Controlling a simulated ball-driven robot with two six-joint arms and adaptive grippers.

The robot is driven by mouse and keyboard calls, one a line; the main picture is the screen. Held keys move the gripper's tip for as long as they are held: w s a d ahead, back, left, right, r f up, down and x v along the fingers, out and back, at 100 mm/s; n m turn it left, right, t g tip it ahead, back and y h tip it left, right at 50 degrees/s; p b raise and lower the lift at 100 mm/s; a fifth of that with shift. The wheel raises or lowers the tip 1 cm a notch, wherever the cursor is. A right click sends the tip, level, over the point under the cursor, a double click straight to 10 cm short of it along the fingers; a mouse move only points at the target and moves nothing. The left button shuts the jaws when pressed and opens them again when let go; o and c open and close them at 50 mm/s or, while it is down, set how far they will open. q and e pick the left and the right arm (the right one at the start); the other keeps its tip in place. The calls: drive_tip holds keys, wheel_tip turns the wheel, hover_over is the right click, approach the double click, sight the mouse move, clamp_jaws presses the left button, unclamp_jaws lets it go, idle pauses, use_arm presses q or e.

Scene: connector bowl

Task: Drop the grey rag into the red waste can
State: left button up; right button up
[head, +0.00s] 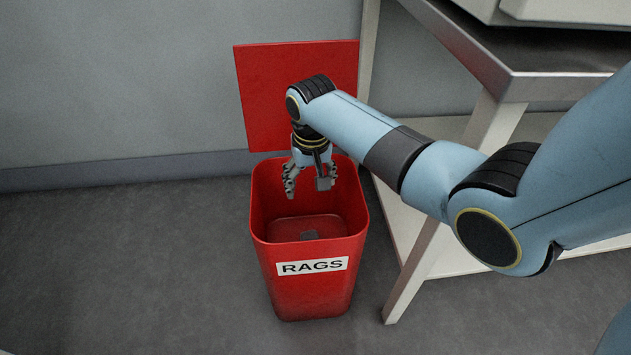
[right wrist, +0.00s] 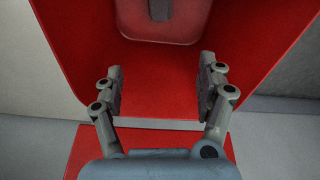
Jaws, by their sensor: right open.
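The red waste can (head: 312,280) stands on the floor in the head view, with a white label reading RAGS on its front. A small grey rag (head: 309,235) lies on the floor inside the can. My right gripper (head: 308,188) is over the can's mouth, near its back rim, pointing down, with fingers apart and nothing between them. In the right wrist view the open fingers (right wrist: 160,90) frame the can's red inside wall (right wrist: 160,75), and part of the grey rag (right wrist: 159,9) shows at the top edge. My left gripper is not in view.
A red panel (head: 262,95) is against the grey wall behind the can. A metal-topped table (head: 480,60) with pale legs and a lower shelf stands to the right, close to the can. The floor (head: 120,260) to the left is clear.

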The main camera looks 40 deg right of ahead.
wheel_tip(320, 180, up, 12)
drive_tip(key=s, duration=0.1)
drive_tip(key=shift+s+a, duration=0.15)
drive_tip(key=shift+a, duration=0.1)
idle(0.4)
